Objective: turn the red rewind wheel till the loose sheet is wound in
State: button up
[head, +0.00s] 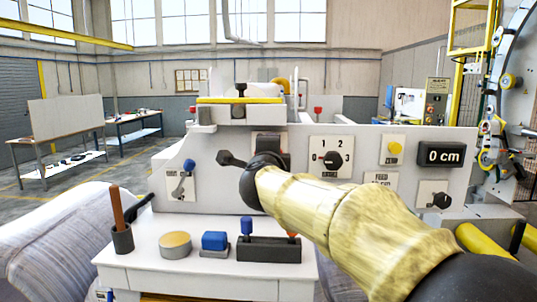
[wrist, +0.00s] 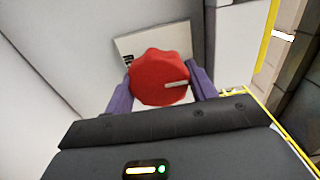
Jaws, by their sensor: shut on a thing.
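The red rewind wheel (wrist: 157,75) has a scalloped edge and a pale line pointing right in the wrist view. It sits in front of a light plate (wrist: 128,45) with partly covered dark lettering. My gripper (wrist: 161,80) has its two purple fingers closed on opposite sides of the wheel. In the head view my arm reaches to the machine's front panel (head: 380,148), and I cannot make out the wheel behind it. A display (head: 441,154) on the panel reads 0 cm.
A white bench (head: 140,240) stands before the panel with a cup of tools (head: 122,238), a round tin (head: 175,244), a blue block (head: 215,241) and a dark rack (head: 268,249). A yellow-framed ring machine (head: 508,80) stands at right.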

jog(key=o, duration=1)
jog(key=shift+d+f, duration=0.1)
jog(key=shift+s, duration=0.1)
jog(key=s+b, duration=0.1)
jog(key=s, duration=0.4)
jog(key=s+b, duration=0.1)
jog(key=s, duration=1.1)
jog(key=shift+s+a+b, duration=0.15)
jog(key=shift+a+b, duration=0.1)
jog(key=shift+b, duration=0.15)
jog(key=shift+s+a, duration=0.1)
jog(key=shift+s, duration=0.05)
